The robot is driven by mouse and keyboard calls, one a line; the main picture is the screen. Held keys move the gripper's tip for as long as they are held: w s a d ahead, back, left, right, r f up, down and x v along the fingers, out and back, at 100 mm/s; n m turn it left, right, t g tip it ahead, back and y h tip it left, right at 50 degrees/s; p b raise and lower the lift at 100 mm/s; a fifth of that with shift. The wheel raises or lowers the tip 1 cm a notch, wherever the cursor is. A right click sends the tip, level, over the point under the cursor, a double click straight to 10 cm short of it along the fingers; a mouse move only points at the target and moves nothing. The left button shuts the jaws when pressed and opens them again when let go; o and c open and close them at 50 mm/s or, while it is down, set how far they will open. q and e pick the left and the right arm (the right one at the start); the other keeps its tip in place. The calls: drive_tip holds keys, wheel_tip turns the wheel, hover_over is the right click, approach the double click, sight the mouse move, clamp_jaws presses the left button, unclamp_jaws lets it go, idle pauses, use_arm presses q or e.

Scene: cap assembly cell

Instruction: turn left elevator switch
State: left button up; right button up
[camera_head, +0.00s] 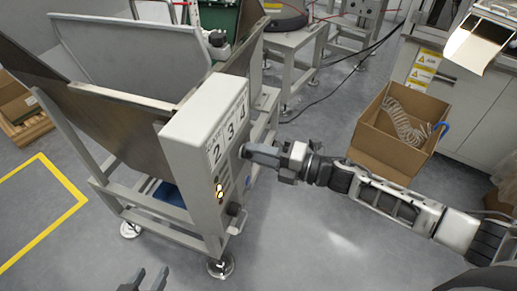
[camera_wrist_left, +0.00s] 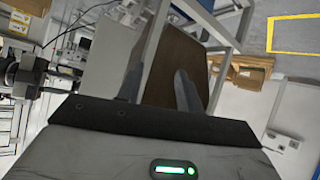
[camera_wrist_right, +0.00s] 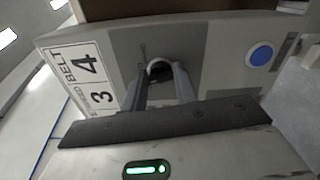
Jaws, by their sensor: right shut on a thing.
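A grey control box (camera_head: 190,122) with labels 2, 3 and 4 stands at the front of a metal frame. My right gripper (camera_head: 250,154) reaches it from the right. In the right wrist view its fingers (camera_wrist_right: 162,85) sit on both sides of a dark rotary switch (camera_wrist_right: 158,68) on the box face, below the 4 label. The gripper is shut on this switch, and the fingers hide part of it. My left gripper (camera_head: 145,280) is at the bottom edge of the head view. Its fingers (camera_wrist_left: 160,88) are apart with nothing between them.
A blue button (camera_wrist_right: 261,54) is on the panel beside the switch. An open cardboard box (camera_head: 385,150) stands at the right. The front floor is clear.

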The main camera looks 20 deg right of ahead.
drive_tip(key=m+p, duration=0.1)
drive_tip(key=m, duration=0.4)
drive_tip(key=m+p, duration=0.2)
drive_tip(key=m, duration=0.3)
drive_tip(key=shift+f+m, duration=0.2)
drive_tip(key=shift+m, duration=0.1)
drive_tip(key=shift+p, duration=0.3)
drive_tip(key=o, duration=1)
drive_tip(key=shift+s, duration=0.15)
drive_tip(key=b+v, duration=0.1)
drive_tip(key=v, duration=1.4)
drive_tip(key=shift+s+d, duration=0.25)
drive_tip(key=shift+d, duration=0.05)
